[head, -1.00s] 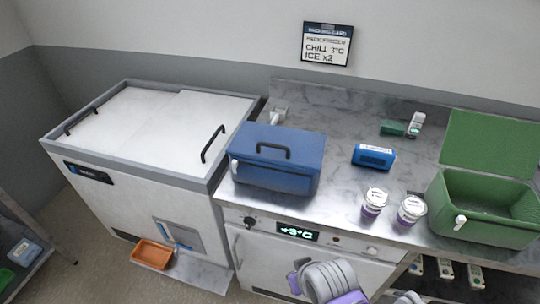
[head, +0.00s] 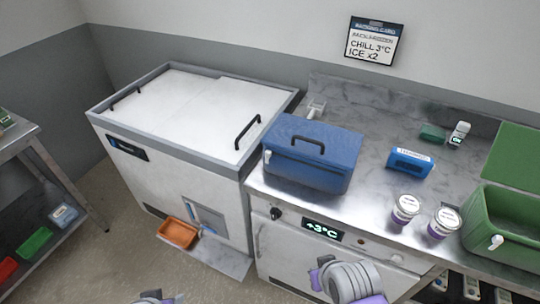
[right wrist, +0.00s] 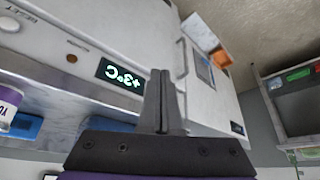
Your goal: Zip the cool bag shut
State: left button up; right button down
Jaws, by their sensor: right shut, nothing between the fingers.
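The cool bag (head: 309,170) is a blue box-shaped bag with a black handle on top. It stands on the left end of the steel counter, and its lid looks down. A small white tab (head: 267,157) shows at its front left corner; I cannot tell whether the zip is shut. My right gripper (right wrist: 160,100) is shut and empty in the right wrist view, in front of the +3°C cabinet and apart from the bag. Its fingertips do not show in the head view. My left gripper's fingers are not in view.
A white chest freezer (head: 190,110) stands left of the counter, with an orange tray (head: 179,233) low at its front. A blue pack (head: 409,163), two white tubs (head: 405,209) (head: 444,223) and a green box (head: 505,235) stand right of the bag. A steel shelf (head: 30,150) is at far left.

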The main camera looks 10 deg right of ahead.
dwell(0.4)
jog(key=c, duration=1.2)
grip_release()
jog(key=shift+w+f+n, duration=0.1)
jog(key=shift+n, duration=0.2)
jog(key=shift+c, duration=0.2)
jog(key=o, duration=0.5)
jog(key=w+n+h+b, duration=0.1)
jog(key=n, duration=0.1)
jog(key=w+d+n+h+b, duration=0.1)
jog(key=w+n, duration=0.1)
jog(key=n, duration=0.1)
jog(key=w+d+f+n+h+b, duration=0.1)
jog(key=w+n, duration=0.1)
jog(key=shift+n+b, duration=0.3)
jog(key=shift+b, duration=0.1)
jog(key=n+t+h+b, duration=0.8)
jog(key=n+t, duration=0.1)
jog(key=n, duration=1.1)
send_near(267, 155)
jog(key=x, duration=0.8)
jog(key=shift+w+d, duration=0.15)
jog(key=shift+w, duration=0.05)
